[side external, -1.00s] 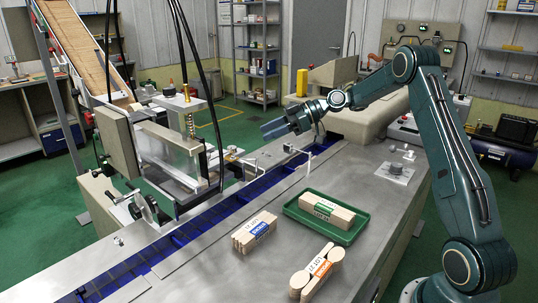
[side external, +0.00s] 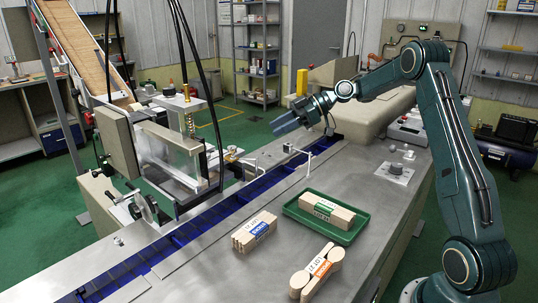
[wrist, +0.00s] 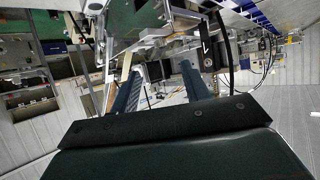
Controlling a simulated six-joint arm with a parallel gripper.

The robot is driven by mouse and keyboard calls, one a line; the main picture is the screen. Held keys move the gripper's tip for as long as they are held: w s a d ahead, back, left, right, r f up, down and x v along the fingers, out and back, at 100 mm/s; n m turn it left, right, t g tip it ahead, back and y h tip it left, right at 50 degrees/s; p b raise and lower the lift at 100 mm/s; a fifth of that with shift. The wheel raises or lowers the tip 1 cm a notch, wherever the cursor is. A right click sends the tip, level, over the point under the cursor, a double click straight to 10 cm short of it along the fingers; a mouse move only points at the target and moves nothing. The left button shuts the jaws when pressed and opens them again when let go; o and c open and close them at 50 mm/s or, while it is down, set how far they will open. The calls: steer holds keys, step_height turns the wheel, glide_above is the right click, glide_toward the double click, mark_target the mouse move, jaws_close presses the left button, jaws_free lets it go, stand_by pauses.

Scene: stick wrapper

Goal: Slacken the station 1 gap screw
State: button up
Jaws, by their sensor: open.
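My gripper (side external: 284,122) is open and empty. It is in the air above the far part of the blue conveyor channel (side external: 185,238), with its fingers pointing left toward the wrapping machine. In the wrist view the two ribbed fingers (wrist: 160,85) stand apart with machine parts seen beyond them. The wrapping machine (side external: 165,155) has a clear guard, a hand wheel and a spring post (side external: 190,122). I cannot tell which part is the station 1 gap screw, and no number label is readable.
On the steel bench (side external: 290,235) lie a blue-banded stick bundle (side external: 254,230), an orange-banded bundle (side external: 318,270) and a green tray (side external: 342,233) holding a green-banded bundle. A thin white bracket (side external: 308,160) stands by the channel, below the gripper. A small metal fixture (side external: 395,171) sits at the right.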

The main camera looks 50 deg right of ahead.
mark_target(233, 147)
steer(key=w+a+r+m+g+h, duration=0.3)
steer(key=a+r+m+h, duration=0.3)
steer(key=a+r+h, duration=0.2)
steer(key=shift+w+a+r+g, duration=0.15)
steer(key=shift+a+r+g, duration=0.25)
steer(key=shift+g, duration=0.2)
steer(key=x, duration=1.3)
steer(key=shift+w+f, duration=0.25)
steer(key=shift+f, duration=0.1)
